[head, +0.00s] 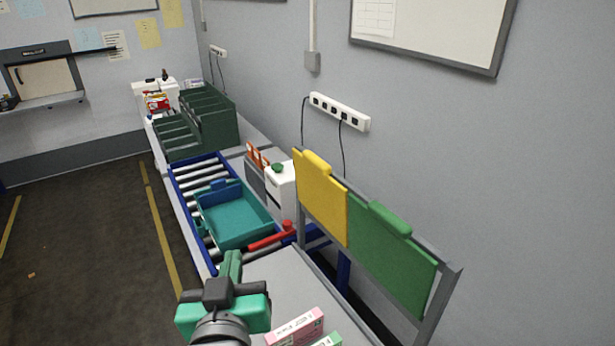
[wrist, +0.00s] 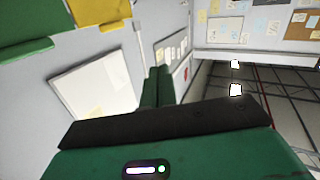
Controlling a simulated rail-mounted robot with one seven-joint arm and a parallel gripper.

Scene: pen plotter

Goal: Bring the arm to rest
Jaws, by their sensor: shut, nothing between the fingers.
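My gripper (head: 231,268) shows at the bottom of the head view, green and dark grey, its fingers together and pointing up and away. It is in front of the teal tray and above the left edge of the grey worktop. In the wrist view the two green fingers (wrist: 157,88) lie side by side with nothing between them. Beyond them are the wall, a whiteboard (wrist: 95,88) and the ceiling lights.
A teal tray (head: 212,196) sits on the blue-framed roller conveyor (head: 183,178). A rack with a yellow panel (head: 322,203) and a green panel (head: 390,262) stands at the right. A pink box (head: 296,328) lies near my gripper.

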